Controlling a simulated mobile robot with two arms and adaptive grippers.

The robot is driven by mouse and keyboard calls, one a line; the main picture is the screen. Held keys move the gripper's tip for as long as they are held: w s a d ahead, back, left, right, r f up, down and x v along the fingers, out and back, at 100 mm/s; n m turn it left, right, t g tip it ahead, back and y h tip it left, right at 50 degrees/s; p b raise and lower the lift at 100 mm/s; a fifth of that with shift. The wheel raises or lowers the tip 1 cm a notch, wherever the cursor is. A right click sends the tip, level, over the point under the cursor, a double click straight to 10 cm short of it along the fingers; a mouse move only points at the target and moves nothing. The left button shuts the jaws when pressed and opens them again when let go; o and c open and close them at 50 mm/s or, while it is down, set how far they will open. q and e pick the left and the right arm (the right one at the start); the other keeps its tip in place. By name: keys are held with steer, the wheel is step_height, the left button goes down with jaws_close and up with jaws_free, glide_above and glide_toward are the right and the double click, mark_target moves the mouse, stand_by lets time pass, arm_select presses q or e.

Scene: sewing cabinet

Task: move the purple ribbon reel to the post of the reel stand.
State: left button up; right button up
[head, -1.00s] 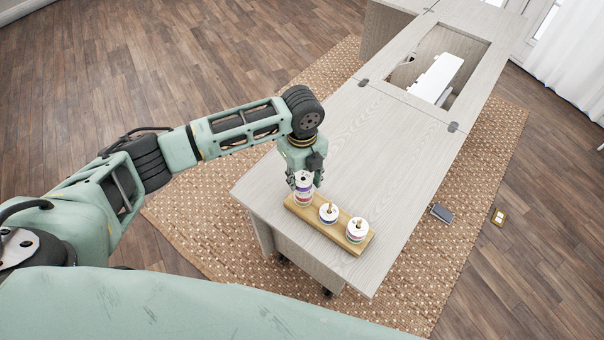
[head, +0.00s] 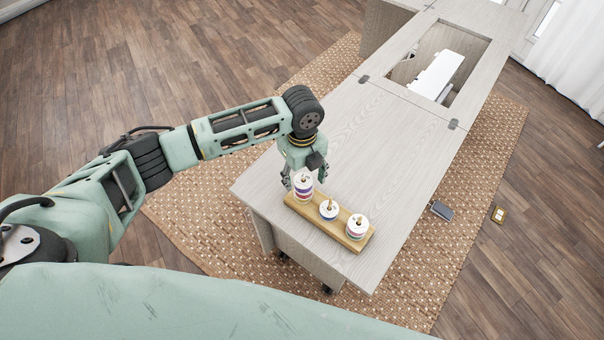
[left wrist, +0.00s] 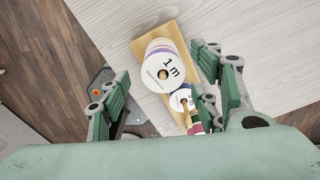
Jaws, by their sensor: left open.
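The wooden reel stand (head: 363,242) lies on the near end of the cabinet top. The purple ribbon reel (head: 304,192) is in the tall stack around its left post, under a white-topped reel. In the left wrist view, a large white-topped stack with a purple edge, marked "1 m" (left wrist: 160,68), stands around a post. My left gripper (head: 300,174) is open just behind and above the tall stack, apart from it as far as I can tell. Its fingers are spread wide in the left wrist view (left wrist: 165,108). My right gripper is out of view.
A white-topped reel (head: 328,210) is on the middle post and a shorter stack (head: 357,228) on the right post. The cabinet top (head: 375,150) is clear behind the stand. A recess with a white sewing machine (head: 437,75) lies farther back.

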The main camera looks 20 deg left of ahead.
arm_select(q)
step_height(320, 180, up, 12)
stand_by(0.6)
stand_by(0.5)
